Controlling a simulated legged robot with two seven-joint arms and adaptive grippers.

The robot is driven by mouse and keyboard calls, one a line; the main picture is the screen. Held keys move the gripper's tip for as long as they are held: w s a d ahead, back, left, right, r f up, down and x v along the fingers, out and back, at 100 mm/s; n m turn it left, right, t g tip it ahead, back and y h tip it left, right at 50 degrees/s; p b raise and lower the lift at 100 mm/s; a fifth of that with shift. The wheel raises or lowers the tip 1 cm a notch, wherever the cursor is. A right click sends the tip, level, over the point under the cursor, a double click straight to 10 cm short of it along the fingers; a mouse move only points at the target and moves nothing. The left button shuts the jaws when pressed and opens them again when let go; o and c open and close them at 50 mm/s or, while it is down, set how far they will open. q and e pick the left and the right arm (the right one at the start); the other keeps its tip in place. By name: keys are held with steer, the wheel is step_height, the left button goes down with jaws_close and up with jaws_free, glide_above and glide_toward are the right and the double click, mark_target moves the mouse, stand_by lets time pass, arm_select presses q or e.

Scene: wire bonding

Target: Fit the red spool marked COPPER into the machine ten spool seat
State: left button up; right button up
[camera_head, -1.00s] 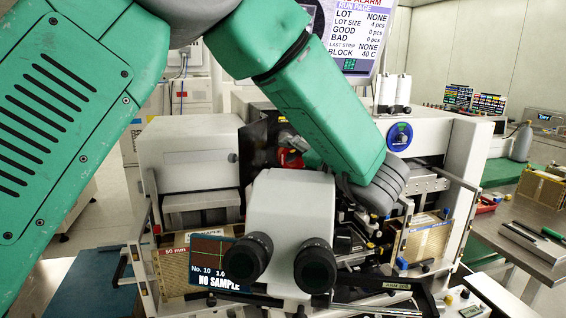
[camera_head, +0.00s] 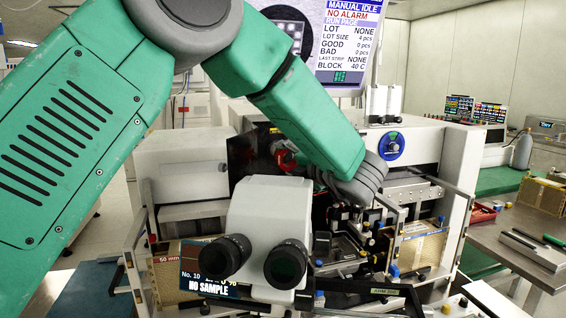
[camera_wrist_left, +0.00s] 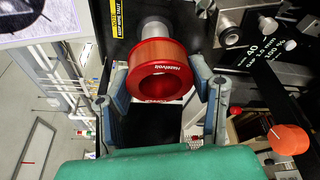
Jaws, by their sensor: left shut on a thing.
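The red spool (camera_wrist_left: 160,68) is a wide ring with a coppery winding. It also shows as a small red patch in the head view (camera_head: 285,158). Small white lettering is on its rim, but I cannot read COPPER there. My left gripper (camera_wrist_left: 162,75) has one finger on each side of the spool and is shut on it. A pale grey cylinder (camera_wrist_left: 155,29), apparently the spool seat, stands right behind the spool, roughly in line with it. I cannot tell whether the spool is on it or just in front. My right gripper is not in view.
The microscope (camera_head: 268,215) stands in front of the machine, below my left arm. In the wrist view, an orange-red knob (camera_wrist_left: 289,139) is at the right, and a black panel (camera_wrist_left: 112,25) surrounds the cylinder.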

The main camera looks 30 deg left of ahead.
arm_select(q)
steer(key=shift+d+r, duration=0.2)
steer(key=shift+d, duration=0.25)
steer(key=a, duration=0.3)
steer(key=shift+s+f, duration=0.1)
steer(key=shift+f, duration=0.25)
jaws_close()
steer(key=shift+a+f, duration=0.2)
steer(key=shift+a, duration=0.15)
steer(key=shift+s+d+r, duration=0.15)
steer(key=shift+s+d, duration=0.15)
steer(key=shift+d, duration=0.35)
steer(key=shift+s+d+r, duration=0.15)
steer(key=shift+s+d, duration=0.05)
steer(key=shift+d, duration=0.35)
steer(key=shift+w+a+f+h, duration=0.1)
steer(key=shift+a+f+h, duration=0.15)
steer(key=shift+a, duration=0.8)
steer(key=shift+w+d+r+b, duration=0.1)
steer(key=shift+d+r+b, duration=0.15)
steer(key=shift+d, duration=0.15)
steer(key=shift+d+r+b, duration=0.1)
steer(key=shift+d+b, duration=0.15)
steer(key=shift+d, duration=0.1)
steer(key=shift+w, duration=0.25)
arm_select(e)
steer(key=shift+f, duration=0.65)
